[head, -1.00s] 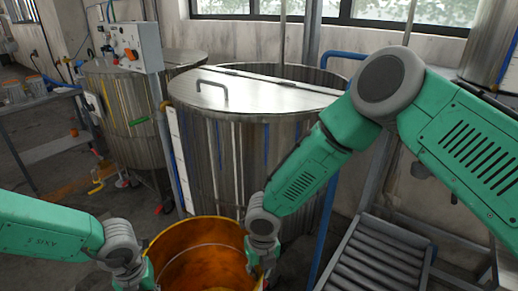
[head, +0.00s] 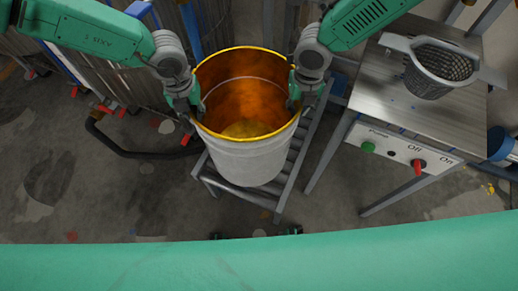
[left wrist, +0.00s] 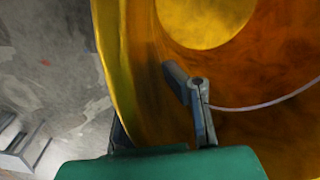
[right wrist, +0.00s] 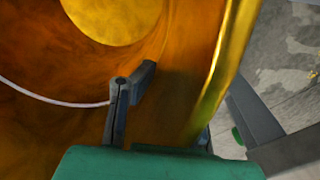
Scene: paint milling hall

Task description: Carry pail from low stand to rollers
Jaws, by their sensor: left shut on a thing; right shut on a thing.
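The pail (head: 250,162) is pale grey outside, with a yellow rim and an orange-stained inside holding a little yellow at the bottom. It is upright in the head view. My left gripper (head: 194,106) is shut on its left wall and my right gripper (head: 293,100) on its right wall. Each wrist view shows a finger inside the pail, which appears in the left wrist view (left wrist: 125,60) and the right wrist view (right wrist: 225,60). The slatted roller frame (head: 299,150) shows below and right of the pail. Whether they touch I cannot tell.
A metal table (head: 405,105) with a strainer (head: 440,68) and a control panel (head: 400,155) with a green button and red switch stands at right. A dark hose (head: 125,150) lies on the floor at left. Bare floor (head: 100,200) lies in front.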

